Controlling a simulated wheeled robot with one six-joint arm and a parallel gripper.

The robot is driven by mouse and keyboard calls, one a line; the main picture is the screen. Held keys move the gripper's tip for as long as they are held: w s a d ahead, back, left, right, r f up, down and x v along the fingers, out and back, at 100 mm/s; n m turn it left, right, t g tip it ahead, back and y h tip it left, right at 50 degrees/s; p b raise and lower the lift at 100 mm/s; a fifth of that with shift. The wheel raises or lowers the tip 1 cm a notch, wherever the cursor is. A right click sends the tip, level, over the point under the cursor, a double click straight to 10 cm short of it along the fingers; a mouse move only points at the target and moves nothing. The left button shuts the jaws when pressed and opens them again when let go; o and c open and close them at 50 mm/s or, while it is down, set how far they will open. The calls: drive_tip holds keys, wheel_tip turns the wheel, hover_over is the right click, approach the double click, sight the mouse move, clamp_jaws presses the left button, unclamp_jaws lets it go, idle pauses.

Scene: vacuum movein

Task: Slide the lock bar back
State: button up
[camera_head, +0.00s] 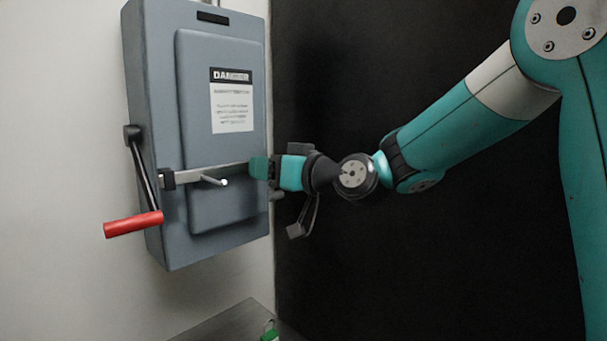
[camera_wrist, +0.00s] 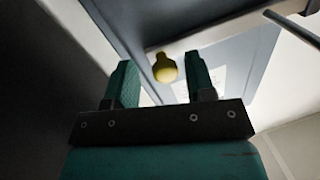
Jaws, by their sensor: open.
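A silver lock bar (camera_head: 198,174) lies level across the lower door of a grey-blue switch box (camera_head: 185,80). A short silver peg (camera_head: 215,181) sticks out below it. My gripper (camera_head: 259,168) is at the right end of the bar, hiding that end in the head view. In the wrist view the two teal fingers of my gripper (camera_wrist: 160,85) are apart. A yellow knob (camera_wrist: 165,69) shows between them, beyond the fingertips, nearer the left finger in the picture. The pale bar (camera_wrist: 225,36) runs from near the knob toward the upper right. I cannot tell whether a finger touches the knob.
A black lever with a red grip (camera_head: 133,224) hangs on the box's left side. A danger label (camera_head: 232,112) is on the door. A grey surface (camera_head: 225,322) with a small green object (camera_head: 269,334) is below. A dark panel (camera_head: 430,260) stands to the right.

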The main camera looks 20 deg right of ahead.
drive_tip(key=b+v, duration=0.7)
drive_tip(key=v, duration=0.9)
drive_tip(key=shift+s, duration=0.35)
drive_tip(key=shift+f, duration=0.1)
drive_tip(key=s+a+f+n+g, duration=0.1)
drive_tip(key=s+a+f+g, duration=0.1)
drive_tip(key=a+f+g, duration=0.35)
drive_tip(key=s+a+f+g+h, duration=0.2)
drive_tip(key=s+f+g, duration=0.2)
drive_tip(key=s+f, duration=0.4)
drive_tip(key=s+a+f+n+g+h, duration=0.1)
drive_tip(key=s+a+f+g+h, duration=0.2)
drive_tip(key=s+f+g, duration=0.2)
drive_tip(key=s+f, duration=0.3)
drive_tip(key=f, duration=0.1)
drive_tip(key=shift+a+f+h, duration=0.3)
drive_tip(key=shift+g, duration=0.25)
